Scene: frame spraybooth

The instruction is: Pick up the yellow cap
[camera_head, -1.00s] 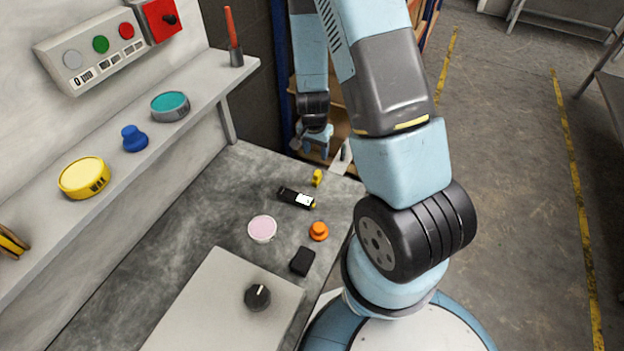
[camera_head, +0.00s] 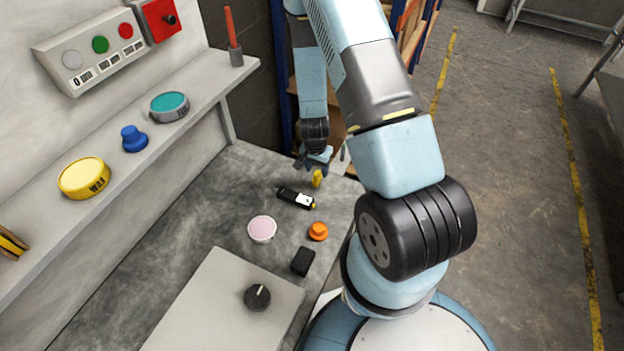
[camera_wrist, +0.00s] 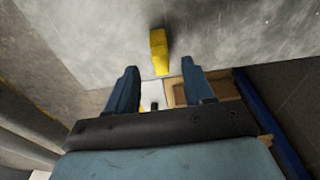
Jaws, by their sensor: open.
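The yellow cap (camera_head: 317,178) is a small yellow piece on the grey worktop (camera_head: 190,215), near its far right edge. In the wrist view the yellow cap (camera_wrist: 158,50) lies just ahead of the fingertips, roughly in line with the gap between them. My gripper (camera_head: 314,160) is at the worktop's far edge, close beside the cap on its far side. In the wrist view my gripper (camera_wrist: 158,75) has its two blue fingers apart with nothing held between them. I cannot tell whether a finger touches the cap.
A black device (camera_head: 296,197) lies just nearer than the cap. An orange knob (camera_head: 318,231), a pink-topped round tin (camera_head: 262,229) and a black block (camera_head: 303,261) stand nearer still. A shelf (camera_head: 205,90) with tins runs along the left. The middle of the worktop is clear.

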